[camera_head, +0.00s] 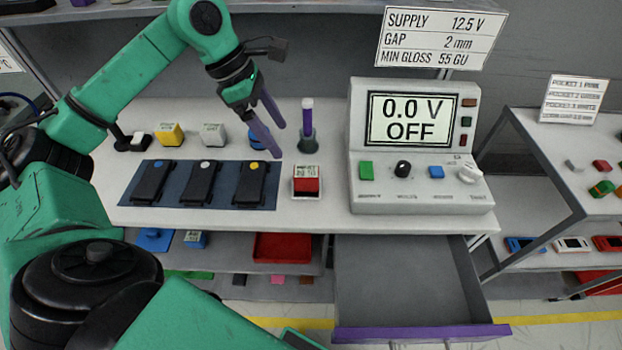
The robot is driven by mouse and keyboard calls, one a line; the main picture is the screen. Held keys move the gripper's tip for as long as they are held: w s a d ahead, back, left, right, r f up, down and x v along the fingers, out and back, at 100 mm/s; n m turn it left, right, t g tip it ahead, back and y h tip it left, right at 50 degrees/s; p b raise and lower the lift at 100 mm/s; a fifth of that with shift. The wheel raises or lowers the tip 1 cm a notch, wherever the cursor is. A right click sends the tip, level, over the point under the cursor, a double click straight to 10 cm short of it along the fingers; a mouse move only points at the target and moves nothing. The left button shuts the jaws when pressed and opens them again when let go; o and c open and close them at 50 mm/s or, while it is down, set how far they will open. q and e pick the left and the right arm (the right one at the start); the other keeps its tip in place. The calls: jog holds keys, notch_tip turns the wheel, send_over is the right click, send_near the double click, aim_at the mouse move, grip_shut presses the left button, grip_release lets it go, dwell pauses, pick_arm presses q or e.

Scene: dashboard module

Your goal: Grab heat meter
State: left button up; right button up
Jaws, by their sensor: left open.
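No object in view is clearly labelled as a heat meter, and I cannot tell which one it is. A slim wand with a purple band (307,115) stands upright in a dark green holder (307,141) on the bench. My left gripper (281,140) is open and empty, with its purple fingers pointing down just left of the wand, apart from it. A small red and white block with a printed label (306,184) sits on the bench below the fingertips. A large white console (421,182) reading "0.0 V OFF" stands to the right. My right gripper is not in view.
A blue mat (135,183) carries three black devices. Yellow (171,134) and white (213,134) blocks stand behind it; a blue item is partly hidden by my gripper. An open, empty grey drawer (410,285) juts out below the console. A side shelf (555,150) stands right.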

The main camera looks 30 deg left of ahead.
aim_at(303, 170)
pick_arm(q)
jog(key=p+x, duration=0.4)
jog(key=x, duration=1)
jog(key=shift+w+d, duration=0.1)
jog(key=shift+d, duration=0.05)
grip_shut()
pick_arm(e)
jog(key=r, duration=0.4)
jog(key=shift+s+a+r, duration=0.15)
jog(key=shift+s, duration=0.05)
